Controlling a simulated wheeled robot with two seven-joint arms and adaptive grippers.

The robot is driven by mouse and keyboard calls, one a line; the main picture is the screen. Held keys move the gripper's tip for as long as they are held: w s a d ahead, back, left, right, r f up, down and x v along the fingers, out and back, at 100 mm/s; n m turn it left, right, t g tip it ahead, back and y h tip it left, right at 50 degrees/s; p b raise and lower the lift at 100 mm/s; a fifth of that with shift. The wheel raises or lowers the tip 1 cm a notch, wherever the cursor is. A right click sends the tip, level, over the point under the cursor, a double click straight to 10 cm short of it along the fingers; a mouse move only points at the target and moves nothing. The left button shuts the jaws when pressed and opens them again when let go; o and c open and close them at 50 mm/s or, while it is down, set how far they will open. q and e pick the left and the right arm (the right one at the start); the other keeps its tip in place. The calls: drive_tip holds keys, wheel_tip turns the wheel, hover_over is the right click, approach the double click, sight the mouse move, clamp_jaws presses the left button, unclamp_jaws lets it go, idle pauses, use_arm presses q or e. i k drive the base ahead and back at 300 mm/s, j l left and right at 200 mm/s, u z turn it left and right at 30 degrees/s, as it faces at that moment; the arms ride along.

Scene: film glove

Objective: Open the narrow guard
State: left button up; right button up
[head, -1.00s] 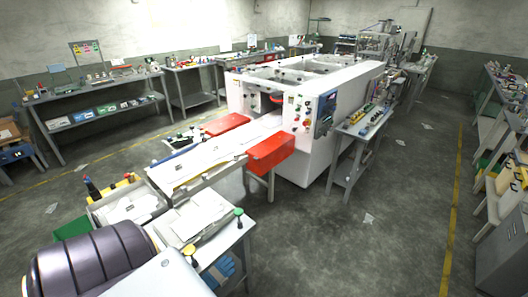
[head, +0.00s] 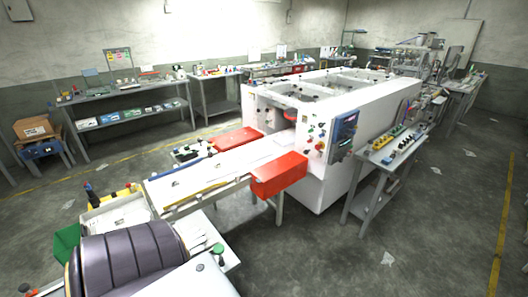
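The white machine (head: 337,112) stands in the middle of the head view. Two red covers flank its infeed conveyor (head: 205,170): one on the far left side (head: 236,139) and one on the near right side (head: 279,174). Both look lowered. I cannot tell for certain which part is the narrow guard. Neither of my grippers is in view.
A small side table (head: 388,155) with parts stands right of the machine. Workbenches (head: 130,92) line the back wall. Trays (head: 118,214) stand at the conveyor's near end. Grey floor (head: 430,225) is open at the right, with scraps of paper.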

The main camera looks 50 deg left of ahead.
sight(264, 173)
drive_tip(key=i+l+u, duration=0.15)
drive_tip(key=i+u, duration=0.15)
drive_tip(key=i, duration=0.5)
drive_tip(key=i+u, duration=0.3)
drive_tip(key=u, duration=0.15)
drive_tip(key=i+l+u, duration=0.2)
drive_tip(key=u, duration=0.2)
drive_tip(key=i+l+u, duration=0.1)
drive_tip(key=u, duration=0.35)
drive_tip(key=i+l+u, duration=0.2)
drive_tip(key=u, duration=0.25)
drive_tip(key=i+l+u, duration=0.4)
drive_tip(key=l+u, duration=0.15)
drive_tip(key=u, duration=0.3)
drive_tip(key=i+l+u, duration=0.15)
drive_tip(key=l+u, duration=0.15)
drive_tip(key=u, duration=0.15)
drive_tip(key=i+l+u, duration=0.15)
drive_tip(key=l+u, duration=0.6)
drive_tip(key=l, duration=0.2)
drive_tip(key=i+l, duration=0.25)
drive_tip(key=i+j, duration=0.05)
